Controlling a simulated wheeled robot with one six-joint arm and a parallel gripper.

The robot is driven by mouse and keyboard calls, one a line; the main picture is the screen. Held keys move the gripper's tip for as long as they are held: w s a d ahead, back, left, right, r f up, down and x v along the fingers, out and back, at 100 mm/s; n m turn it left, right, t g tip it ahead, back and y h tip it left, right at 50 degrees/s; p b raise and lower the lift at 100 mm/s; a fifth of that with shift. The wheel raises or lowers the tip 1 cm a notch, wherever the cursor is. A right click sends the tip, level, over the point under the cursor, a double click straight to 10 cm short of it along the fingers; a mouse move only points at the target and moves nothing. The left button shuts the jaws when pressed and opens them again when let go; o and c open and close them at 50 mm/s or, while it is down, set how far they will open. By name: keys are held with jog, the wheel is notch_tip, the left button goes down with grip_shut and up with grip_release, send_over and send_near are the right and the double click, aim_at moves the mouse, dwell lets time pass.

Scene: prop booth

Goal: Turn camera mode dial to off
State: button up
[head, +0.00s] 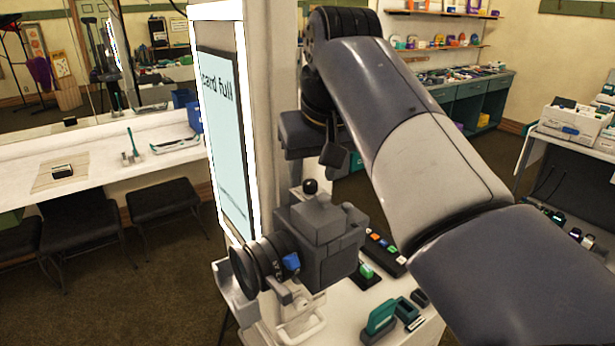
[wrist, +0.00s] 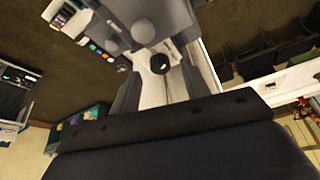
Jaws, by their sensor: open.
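The grey camera (head: 325,235) stands on a white stand with its lens facing left. A black mode dial (head: 310,186) sits on top of it. In the wrist view the dial (wrist: 160,64) shows a small white mark and appears in the gap between the fingers. The grey camera body (wrist: 150,18) is at the top of that view. My gripper (head: 320,155) is open and empty, pointing down above the camera. In the wrist view its fingers (wrist: 160,85) lie to either side of the dial. I cannot tell any contact, and the dial looks clear of the fingers.
A lit screen (head: 228,145) reading "card full" stands close left of my gripper. A green-and-grey item (head: 381,318) and a black strip with coloured buttons (head: 385,250) lie on the white surface. A counter with a mirror (head: 110,155) is at the left.

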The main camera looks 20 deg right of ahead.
jog(key=shift+x, duration=0.9)
grip_shut()
